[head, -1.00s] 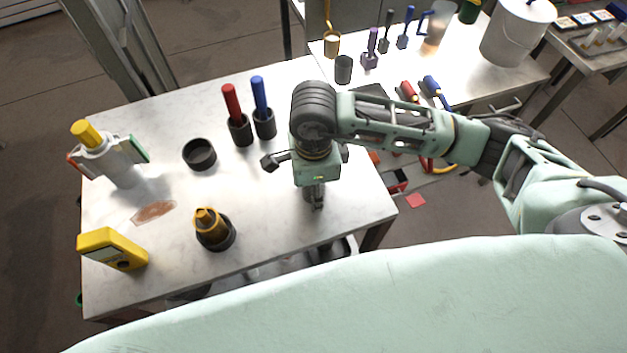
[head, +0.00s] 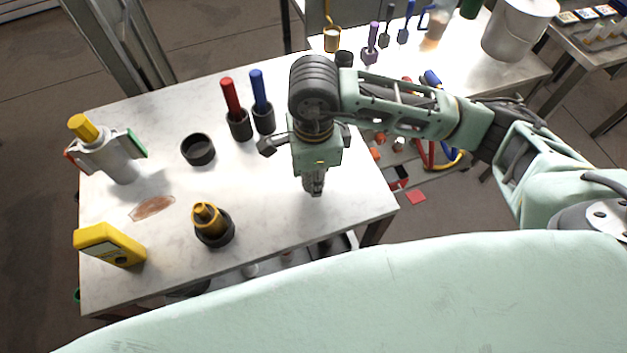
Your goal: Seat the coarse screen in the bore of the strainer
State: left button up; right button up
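A grey cylindrical body with a yellow top (head: 118,160) stands clamped at the table's left; it may be the strainer, and its bore is not visible. A red-handled piece (head: 232,98) and a blue-handled piece (head: 259,92) stand upright in black holders at the back. I cannot tell which piece is the coarse screen. My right gripper (head: 315,190) points down over the table's right part, apart from these pieces. Its fingers overlap in this view, so their opening is unclear; no held object shows. My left gripper is not in view.
An empty-looking black cup (head: 198,149) stands mid-table. A brass-coloured part in a black base (head: 211,224) and a yellow meter (head: 110,245) are near the front.

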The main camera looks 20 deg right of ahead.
jog(key=s+d+r+b, duration=0.3)
jog(key=s+d+r, duration=0.5)
jog(key=w+f+n, duration=0.1)
jog(key=w+n, duration=0.5)
jog(key=n, duration=1.3)
jog(key=shift+a+f, duration=0.25)
jog(key=shift+f, duration=0.15)
jog(key=shift+w, duration=0.1)
